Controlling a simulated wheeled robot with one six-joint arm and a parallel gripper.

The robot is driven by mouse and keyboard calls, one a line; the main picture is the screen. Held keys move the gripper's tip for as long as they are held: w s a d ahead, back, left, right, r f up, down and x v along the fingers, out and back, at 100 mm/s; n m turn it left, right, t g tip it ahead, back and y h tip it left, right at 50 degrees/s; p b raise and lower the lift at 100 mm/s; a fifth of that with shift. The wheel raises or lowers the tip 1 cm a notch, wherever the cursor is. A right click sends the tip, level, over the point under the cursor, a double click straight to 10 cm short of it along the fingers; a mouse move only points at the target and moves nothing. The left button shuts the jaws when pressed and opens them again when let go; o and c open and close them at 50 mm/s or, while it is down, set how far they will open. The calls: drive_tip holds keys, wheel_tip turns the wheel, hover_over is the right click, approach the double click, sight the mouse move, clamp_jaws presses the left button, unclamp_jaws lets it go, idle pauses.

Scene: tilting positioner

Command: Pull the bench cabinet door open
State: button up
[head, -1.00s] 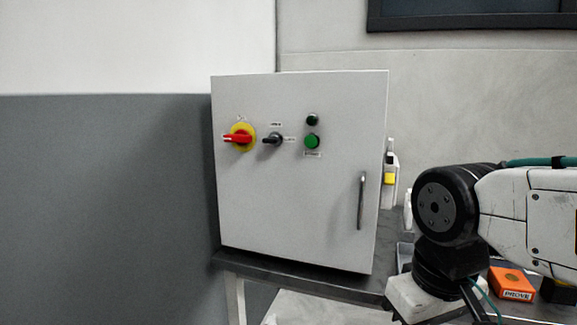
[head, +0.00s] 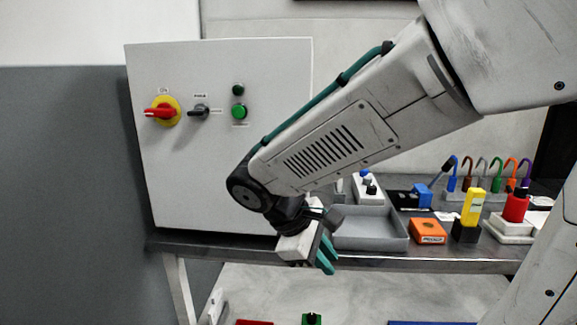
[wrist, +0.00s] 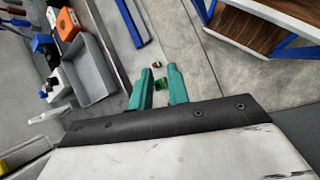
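The bench cabinet (head: 215,75) is a pale grey box on the left end of the bench, and its front door looks shut. The door carries a red and yellow rotary switch (head: 163,111), a black knob (head: 199,111) and a green button (head: 239,112). The door handle, on the door's right side, is hidden behind my arm. My gripper (head: 326,258) has teal fingers and hangs near the bench's front edge, right of and below the door. In the wrist view my gripper (wrist: 161,82) points downward, fingers apart with nothing between them.
A grey tray (head: 370,243) lies on the bench right of the cabinet. An orange box (head: 428,231), a yellow block (head: 473,207) and a red-topped device (head: 515,207) stand further right. A grey partition (head: 65,190) closes off the left side.

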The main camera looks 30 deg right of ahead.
drive_tip(key=w+r+n+t+h, duration=0.45)
drive_tip(key=w+n, duration=0.35)
drive_tip(key=w, duration=0.3)
drive_tip(key=w+r+n+t+h, duration=0.4)
drive_tip(key=w+n+h, duration=0.25)
drive_tip(key=w, duration=0.45)
drive_tip(key=shift+n+g+y, duration=0.25)
drive_tip(key=shift+n+y, duration=0.05)
drive_tip(key=shift+n, duration=0.15)
drive_tip(key=x, duration=0.7)
drive_tip(key=shift+d+r, duration=0.1)
drive_tip(key=shift+d, duration=0.2)
clamp_jaws()
